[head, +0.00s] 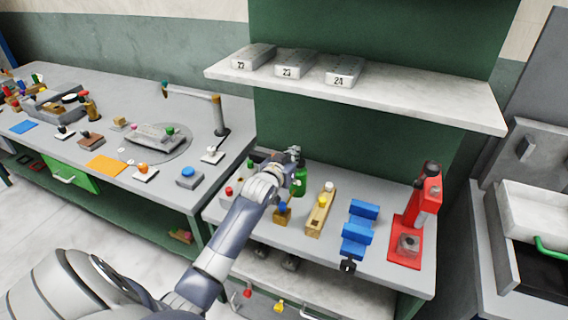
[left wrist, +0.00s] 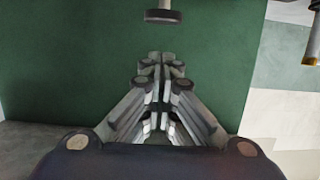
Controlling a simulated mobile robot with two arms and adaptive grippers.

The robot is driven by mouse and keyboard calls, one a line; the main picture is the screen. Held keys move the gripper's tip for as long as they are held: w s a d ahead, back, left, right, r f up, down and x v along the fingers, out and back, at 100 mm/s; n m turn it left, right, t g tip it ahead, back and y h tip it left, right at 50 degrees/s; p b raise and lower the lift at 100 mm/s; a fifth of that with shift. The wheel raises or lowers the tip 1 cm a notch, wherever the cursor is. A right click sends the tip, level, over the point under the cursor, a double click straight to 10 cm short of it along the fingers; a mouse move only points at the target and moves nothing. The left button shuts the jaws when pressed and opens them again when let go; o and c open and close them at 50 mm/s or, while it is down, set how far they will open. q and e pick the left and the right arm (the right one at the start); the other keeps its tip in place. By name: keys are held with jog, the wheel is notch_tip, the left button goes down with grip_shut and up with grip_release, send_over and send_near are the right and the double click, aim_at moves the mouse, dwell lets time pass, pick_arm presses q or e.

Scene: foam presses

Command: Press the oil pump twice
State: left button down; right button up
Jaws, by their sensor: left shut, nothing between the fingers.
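A green bottle-like body (head: 300,182), which looks like the oil pump, stands on the grey bench; its top is partly hidden by my left gripper. My left gripper (head: 295,152) is shut and empty, just above and beside this green body; I cannot tell whether they touch. In the left wrist view, the closed fingers (left wrist: 160,85) point toward the green back panel. A dark round disc (left wrist: 163,16) shows at the top edge of that view, apart from the fingers; I cannot tell what it belongs to. My right gripper is not in view.
To the right on the bench are a wooden block with a yellow knob (head: 320,212), a blue vise (head: 359,228) and a red press (head: 418,215). A small block with a blue knob (head: 282,214) is close below my gripper. A shelf (head: 400,98) overhangs the bench.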

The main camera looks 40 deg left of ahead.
pick_arm(q)
jog(key=b+v, duration=0.1)
jog(key=v, duration=0.6)
jog(key=shift+b, duration=0.3)
dwell(0.5)
